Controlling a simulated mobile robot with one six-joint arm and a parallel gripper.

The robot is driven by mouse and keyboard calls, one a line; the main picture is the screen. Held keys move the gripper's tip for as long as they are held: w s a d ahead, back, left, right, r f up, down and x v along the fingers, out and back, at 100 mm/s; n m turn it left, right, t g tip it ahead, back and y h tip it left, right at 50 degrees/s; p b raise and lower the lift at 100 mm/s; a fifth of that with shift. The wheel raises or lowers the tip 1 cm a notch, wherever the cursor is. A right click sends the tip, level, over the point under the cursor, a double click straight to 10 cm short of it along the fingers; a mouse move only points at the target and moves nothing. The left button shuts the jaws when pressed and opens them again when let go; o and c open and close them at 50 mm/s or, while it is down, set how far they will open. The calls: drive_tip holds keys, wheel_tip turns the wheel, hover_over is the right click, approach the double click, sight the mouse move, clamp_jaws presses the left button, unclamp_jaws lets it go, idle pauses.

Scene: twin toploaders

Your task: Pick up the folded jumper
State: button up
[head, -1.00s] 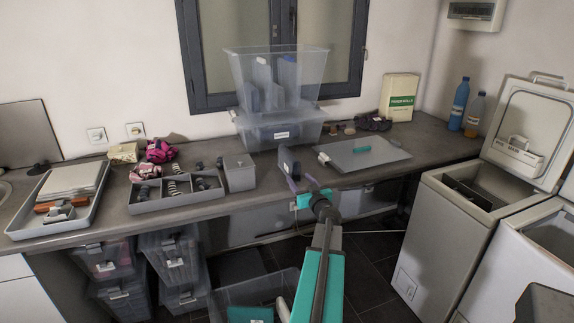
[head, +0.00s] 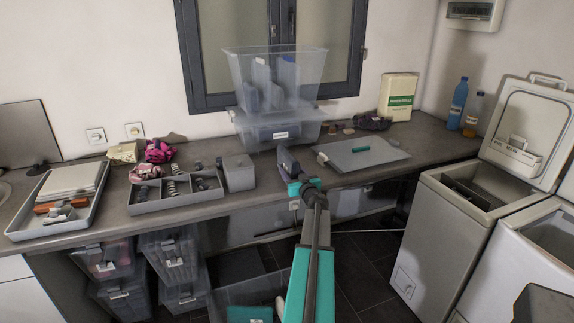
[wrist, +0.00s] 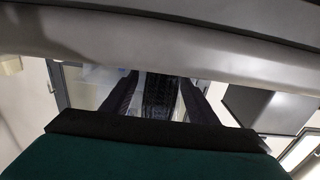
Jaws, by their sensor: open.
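I cannot make out a folded jumper with certainty. A dark, soft-looking bundle (head: 373,122) lies at the back of the worktop, right of the clear boxes. A magenta cloth bundle (head: 159,150) lies at the back left. My gripper (head: 287,160) is over the worktop's front part, near the middle, in front of the stacked clear boxes. It is open; its two dark fingers stand apart in the wrist view (wrist: 160,100). A dark, grid-patterned surface shows between them there, and I cannot tell what it is.
Left of my gripper are a divided grey tray (head: 178,202) and a grey bin (head: 238,173). Clear boxes (head: 276,130) are stacked behind it. A grey board (head: 385,157) lies to the right. An open toploader (head: 440,225) stands at the right.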

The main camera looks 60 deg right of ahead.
sight(288, 158)
drive_tip(key=shift+w, duration=0.1)
idle(0.3)
drive_tip(key=shift+p+x, duration=0.45)
drive_tip(key=shift+x, duration=2.1)
clamp_jaws()
drive_tip(key=shift+r, duration=0.2)
drive_tip(key=shift+r, duration=0.5)
wheel_tip(288, 158, up, 2)
drive_tip(key=shift+r, duration=0.1)
drive_tip(key=r+b+v, duration=0.1)
drive_tip(key=v, duration=1.5)
drive_tip(key=shift+w+a+r, duration=0.15)
drive_tip(key=shift+a+r, duration=0.1)
